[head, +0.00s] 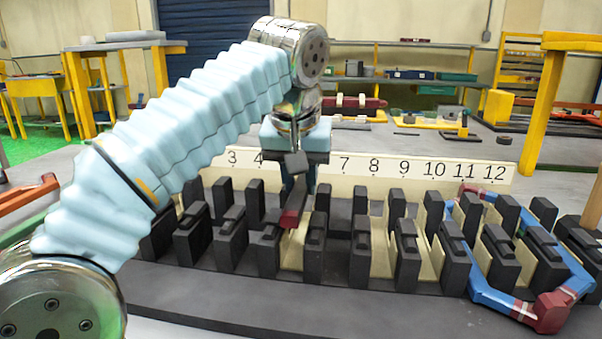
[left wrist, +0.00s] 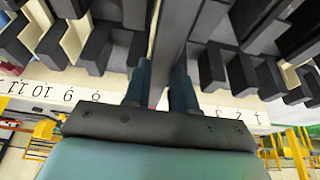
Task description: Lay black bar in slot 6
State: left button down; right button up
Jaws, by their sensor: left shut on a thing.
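My left gripper (head: 297,180) is shut on a dark grey-black bar (head: 297,163), whose near end points toward the head camera. In the left wrist view the bar (left wrist: 177,30) runs up the picture between the two fingers of the left gripper (left wrist: 163,85). The gripper points down over the row of black slotted teeth (head: 362,250). It hides the labels between 4 and 7 on the cream number strip (head: 430,168). The bar appears to be held above the teeth. A small red piece (head: 289,219) shows below the gripper; what it belongs to is unclear. My right gripper is not in view.
A blue-and-red coil frame (head: 492,293) sits around teeth at the right end, near 11 and 12. Teeth stand close on both sides of my gripper. The grey table front (head: 230,308) is clear. Yellow benches and shelves stand behind.

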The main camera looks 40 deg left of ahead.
aim_at(299, 190)
pick_arm(q)
jog(key=shift+f+b, duration=0.45)
jog(key=shift+f, duration=0.1)
dwell(0.4)
jog(key=shift+s+d+f+b, duration=0.1)
jog(key=shift+s+f+b, duration=0.05)
jog(key=shift+f+b, duration=1.15)
jog(key=shift+f, duration=0.3)
jog(key=c, duration=0.8)
grip_release()
jog(key=shift+r+p, duration=0.2)
jog(key=shift+p, duration=0.15)
jog(key=shift+r+p, duration=0.65)
jog(key=shift+p, duration=0.1)
